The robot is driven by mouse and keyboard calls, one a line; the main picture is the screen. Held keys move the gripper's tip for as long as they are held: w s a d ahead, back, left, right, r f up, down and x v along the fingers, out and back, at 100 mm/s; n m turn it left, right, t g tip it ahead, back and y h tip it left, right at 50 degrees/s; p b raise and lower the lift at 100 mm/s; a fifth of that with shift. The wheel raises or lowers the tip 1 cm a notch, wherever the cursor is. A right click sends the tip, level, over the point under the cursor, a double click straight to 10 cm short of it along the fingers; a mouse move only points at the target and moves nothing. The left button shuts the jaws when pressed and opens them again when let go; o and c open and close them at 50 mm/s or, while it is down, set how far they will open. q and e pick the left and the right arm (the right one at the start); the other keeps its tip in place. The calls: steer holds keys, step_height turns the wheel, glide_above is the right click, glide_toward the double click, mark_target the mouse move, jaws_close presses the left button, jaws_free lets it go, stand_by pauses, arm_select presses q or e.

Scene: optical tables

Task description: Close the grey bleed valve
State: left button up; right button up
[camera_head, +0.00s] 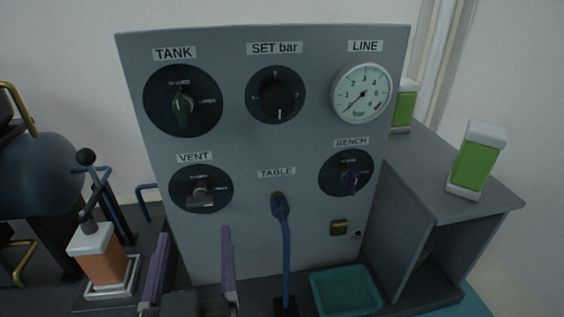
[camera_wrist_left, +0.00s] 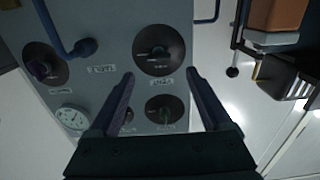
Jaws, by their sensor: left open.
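The grey bleed valve (camera_head: 200,195) is the grey handle on the black round dial under the VENT label, low on the left of the grey panel (camera_head: 235,150). The dial's small lettering is too blurred to read. The VENT dial (camera_wrist_left: 158,48) also shows in the left wrist view, turned over, just beyond my fingertips. My left gripper (camera_head: 195,234) is open and empty, its two purple fingers below the VENT dial in the head view. In the left wrist view my left gripper (camera_wrist_left: 160,74) has its fingers spread to either side of the dial's width. My right gripper is out of view.
The green TANK handle (camera_head: 182,108) is above, the black SET knob (camera_head: 277,95) and LINE gauge (camera_head: 361,93) to the right. The purple BENCH handle (camera_head: 348,178) and a blue TABLE hose (camera_head: 284,235) are right of VENT. An orange block with a lever (camera_head: 103,258) stands left.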

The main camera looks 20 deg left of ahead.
mark_target(200, 204)
arm_select(q)
steer(key=b+x, duration=0.2)
steer(key=x, duration=0.5)
steer(key=shift+w+a+r+b, duration=0.1)
steer(key=shift+w+b, duration=0.25)
steer(key=shift+w, duration=0.05)
steer(key=shift+s, duration=0.1)
steer(key=c, duration=0.5)
jaws_close()
